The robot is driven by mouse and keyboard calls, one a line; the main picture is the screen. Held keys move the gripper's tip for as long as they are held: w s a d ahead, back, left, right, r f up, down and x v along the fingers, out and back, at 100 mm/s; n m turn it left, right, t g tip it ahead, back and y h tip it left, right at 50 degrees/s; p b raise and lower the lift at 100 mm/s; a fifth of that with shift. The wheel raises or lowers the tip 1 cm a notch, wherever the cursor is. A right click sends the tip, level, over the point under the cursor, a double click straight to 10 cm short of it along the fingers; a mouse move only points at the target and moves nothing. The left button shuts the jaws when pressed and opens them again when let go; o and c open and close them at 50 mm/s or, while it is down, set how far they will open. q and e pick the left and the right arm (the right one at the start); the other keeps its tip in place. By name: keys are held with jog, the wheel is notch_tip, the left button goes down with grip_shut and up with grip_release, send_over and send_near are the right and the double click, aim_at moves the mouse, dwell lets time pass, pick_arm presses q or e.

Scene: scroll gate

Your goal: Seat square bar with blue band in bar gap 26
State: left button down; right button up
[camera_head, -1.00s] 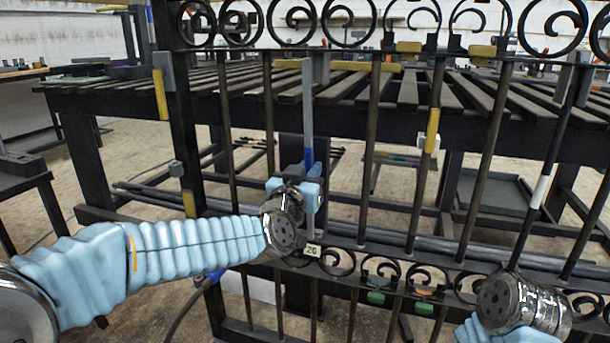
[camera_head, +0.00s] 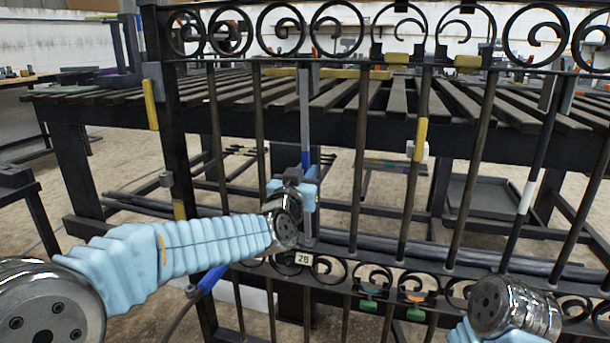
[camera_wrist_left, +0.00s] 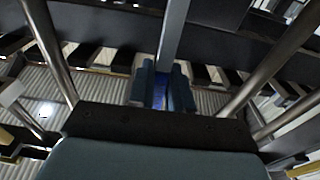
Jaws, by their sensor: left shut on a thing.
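My left gripper (camera_head: 304,184) is shut on the grey square bar (camera_head: 305,112) with a blue band (camera_head: 306,159). It holds the bar about upright in front of the gate, its top near the upper rail. In the left wrist view the bar (camera_wrist_left: 173,35) runs away between the two fingers (camera_wrist_left: 163,88), blue showing between them. A number tag (camera_head: 303,258), looking like 26, is on the lower rail just below the gripper.
The dark gate (camera_head: 360,160) has upright bars on both sides of the held bar. A dark bar with a white band (camera_head: 526,197) stands near my right wrist. Scrolls line both rails, with green clips (camera_head: 369,304) below. A slatted table (camera_head: 400,105) stands behind.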

pick_arm(q)
jog(key=shift+s+a+r, duration=0.1)
jog(key=shift+s, duration=0.2)
dwell(0.4)
jog(key=shift+f+b, duration=1.1)
jog(key=shift+f, duration=0.05)
dwell(0.6)
jog(key=shift+w+d+f+g+p, duration=0.2)
jog(key=shift+w+p, duration=0.3)
jog(key=shift+p, duration=0.4)
jog(key=shift+w+d+f+g+p, duration=0.15)
jog(key=shift+w+p, duration=0.3)
jog(key=shift+p, duration=0.45)
dwell(0.6)
jog(key=shift+r, duration=0.1)
jog(key=c, duration=1)
grip_release()
jog(key=shift+r, duration=0.15)
jog(key=shift+o, duration=0.2)
jog(key=v, duration=1.4)
jog(key=shift+w, duration=0.1)
